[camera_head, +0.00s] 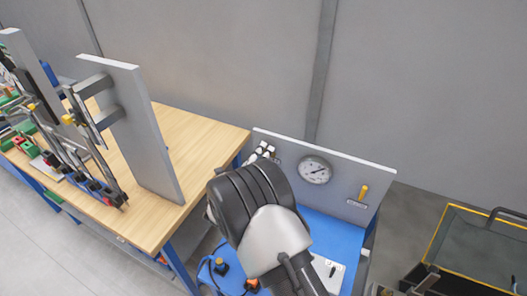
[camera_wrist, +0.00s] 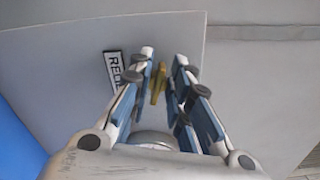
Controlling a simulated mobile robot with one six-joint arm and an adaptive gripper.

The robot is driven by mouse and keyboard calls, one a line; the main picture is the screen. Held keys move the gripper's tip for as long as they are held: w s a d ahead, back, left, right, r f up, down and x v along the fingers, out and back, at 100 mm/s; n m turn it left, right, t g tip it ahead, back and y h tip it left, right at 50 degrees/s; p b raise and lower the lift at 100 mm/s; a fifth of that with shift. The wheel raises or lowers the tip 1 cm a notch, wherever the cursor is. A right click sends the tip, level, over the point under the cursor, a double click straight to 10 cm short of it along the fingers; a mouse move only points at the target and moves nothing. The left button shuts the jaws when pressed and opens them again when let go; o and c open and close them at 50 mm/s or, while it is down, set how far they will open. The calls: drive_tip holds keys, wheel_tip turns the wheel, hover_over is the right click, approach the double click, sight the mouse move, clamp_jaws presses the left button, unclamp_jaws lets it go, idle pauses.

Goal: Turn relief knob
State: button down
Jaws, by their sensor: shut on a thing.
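The relief knob is a small yellow lever (camera_head: 363,192) standing up from the right part of a grey upright panel (camera_head: 335,193). A label plate (camera_head: 357,203) sits just below it. In the wrist view the yellow knob (camera_wrist: 157,82) shows between the fingers of my gripper (camera_wrist: 166,62), with the label (camera_wrist: 115,70), partly readable as "REL", to its left. My gripper is shut on the knob, one finger on each side. In the head view my arm hides the gripper, and the contact itself cannot be seen there.
A round gauge (camera_head: 315,169) is left of the knob on the panel. The panel stands on a blue bench (camera_head: 318,223). A wooden table (camera_head: 190,124) with another upright board is at left. A yellow-edged dark bin (camera_head: 478,250) stands at right.

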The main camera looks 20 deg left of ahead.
drive_tip(key=n+p, duration=0.1)
drive_tip(key=n, duration=0.7)
drive_tip(key=f+n+p, duration=0.1)
drive_tip(key=n, duration=0.3)
drive_tip(key=shift+d+f+p, duration=0.1)
drive_tip(key=shift+p, duration=0.25)
idle(0.4)
drive_tip(key=c, duration=1.7)
unclamp_jaws()
drive_tip(key=shift+s, duration=0.1)
drive_tip(key=s, duration=1.2)
drive_tip(key=shift+a, duration=0.45)
